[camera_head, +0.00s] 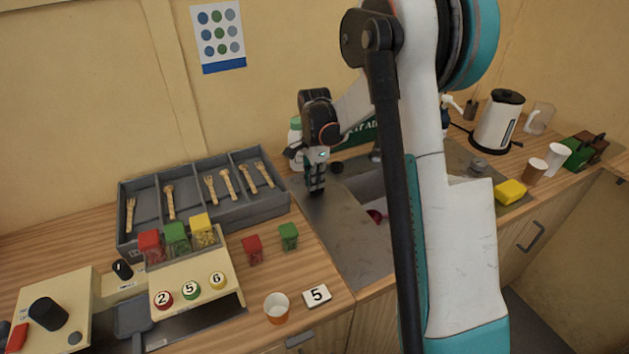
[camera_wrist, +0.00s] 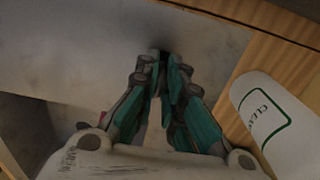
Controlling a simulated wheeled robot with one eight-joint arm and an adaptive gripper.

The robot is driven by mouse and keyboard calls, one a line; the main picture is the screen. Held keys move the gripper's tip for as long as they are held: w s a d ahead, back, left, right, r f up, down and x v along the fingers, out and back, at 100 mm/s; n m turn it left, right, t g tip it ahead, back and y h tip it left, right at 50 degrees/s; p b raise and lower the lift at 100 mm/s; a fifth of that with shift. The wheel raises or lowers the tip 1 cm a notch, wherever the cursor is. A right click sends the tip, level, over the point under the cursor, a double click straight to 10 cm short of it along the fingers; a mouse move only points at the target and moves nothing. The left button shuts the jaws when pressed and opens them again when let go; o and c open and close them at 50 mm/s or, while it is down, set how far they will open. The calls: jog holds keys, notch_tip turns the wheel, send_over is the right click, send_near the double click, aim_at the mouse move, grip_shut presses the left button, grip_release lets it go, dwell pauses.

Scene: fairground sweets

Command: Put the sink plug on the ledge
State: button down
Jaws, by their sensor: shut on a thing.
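My gripper (camera_head: 316,188) is over the left back part of the grey metal sink top, near the wall. Its fingers are shut on a small dark thing, taken to be the sink plug (camera_wrist: 165,53), of which little shows between the fingertips in the wrist view. The flat metal ledge (camera_head: 345,230) around the basin lies below and in front of my gripper. I cannot tell whether the plug touches the metal. The basin (camera_head: 368,188) is right of my gripper, partly hidden by my arm, with a dark red thing (camera_head: 376,215) at it.
A white bottle with a green label (camera_wrist: 275,120) stands close beside my gripper. A small black round thing (camera_head: 337,168) lies nearby. A grey cutlery tray (camera_head: 190,232) is at left. A kettle (camera_head: 497,122) and yellow sponge (camera_head: 510,191) are at right.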

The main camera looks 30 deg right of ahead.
jog(key=c, duration=2.1)
grip_release()
jog(key=shift+f, duration=0.2)
jog(key=shift+c, duration=0.2)
jog(key=o, duration=0.4)
jog(key=shift+o, duration=0.2)
